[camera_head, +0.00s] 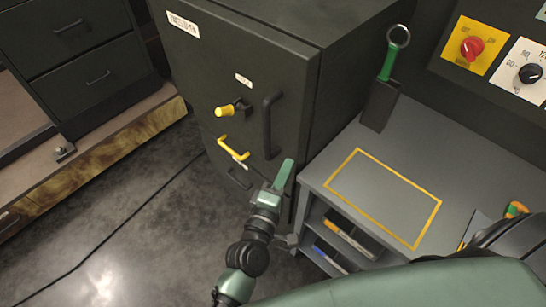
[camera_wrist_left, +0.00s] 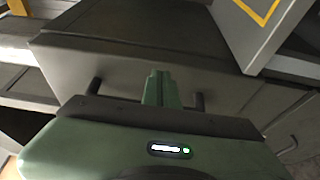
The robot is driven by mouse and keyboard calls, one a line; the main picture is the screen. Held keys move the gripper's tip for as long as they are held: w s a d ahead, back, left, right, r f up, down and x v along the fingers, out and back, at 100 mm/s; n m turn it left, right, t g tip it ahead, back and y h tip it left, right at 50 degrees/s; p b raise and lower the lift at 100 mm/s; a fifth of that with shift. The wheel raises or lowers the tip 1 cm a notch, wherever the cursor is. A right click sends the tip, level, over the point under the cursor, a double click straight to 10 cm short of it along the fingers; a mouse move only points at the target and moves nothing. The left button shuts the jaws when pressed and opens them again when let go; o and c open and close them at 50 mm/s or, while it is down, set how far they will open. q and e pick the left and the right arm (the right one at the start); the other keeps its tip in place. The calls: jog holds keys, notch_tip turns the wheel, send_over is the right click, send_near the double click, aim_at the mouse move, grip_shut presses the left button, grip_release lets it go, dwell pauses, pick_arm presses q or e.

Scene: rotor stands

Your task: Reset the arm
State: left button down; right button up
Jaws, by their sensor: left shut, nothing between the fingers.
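My left arm comes up from the bottom of the head view. Its green gripper (camera_head: 285,172) is shut, with nothing held, in front of the dark cabinet (camera_head: 255,60) and left of the grey bench (camera_head: 425,135). The gripper's two fingers also show pressed together in the left wrist view (camera_wrist_left: 157,86), with nothing between them. In the head view the fingertips stand below and right of the cabinet's black handle (camera_head: 269,125); I cannot tell whether they touch the cabinet. My right gripper is not in view.
The cabinet front has a yellow knob (camera_head: 228,110) and a yellow handle (camera_head: 233,149). The bench top has a yellow-outlined rectangle (camera_head: 357,150), empty inside, and a green-handled tool (camera_head: 380,102) behind it. A cable (camera_head: 130,220) crosses the floor. Open floor lies to the left.

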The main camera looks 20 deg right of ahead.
pick_arm(q)
jog(key=s+a+f+m+g+y+b, duration=0.15)
jog(key=s+a+f, duration=0.35)
jog(key=f, duration=0.8)
jog(key=s+a+f+m+g+y, duration=0.3)
jog(key=a+f, duration=0.4)
jog(key=f, duration=0.5)
jog(key=s+a+f+m+g+y+b, duration=0.15)
jog(key=s+a+f, duration=0.4)
jog(key=f, duration=0.75)
jog(key=s+a+f+m+g+y+b, duration=0.1)
jog(key=s+a+f+m+g+y, duration=0.2)
jog(key=s+a+f, duration=0.5)
jog(key=s+a+f+m+g+y, duration=0.2)
jog(key=s+a+f, duration=0.6)
jog(key=s+a, duration=0.7)
jog(key=shift+s+a+f+m+g+y+b, duration=0.3)
jog(key=shift+a+m+g+y+b, duration=0.15)
jog(key=shift+a+g, duration=0.3)
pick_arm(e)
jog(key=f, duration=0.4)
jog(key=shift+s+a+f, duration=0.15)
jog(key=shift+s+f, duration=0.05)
pick_arm(q)
jog(key=shift+w+d, duration=0.1)
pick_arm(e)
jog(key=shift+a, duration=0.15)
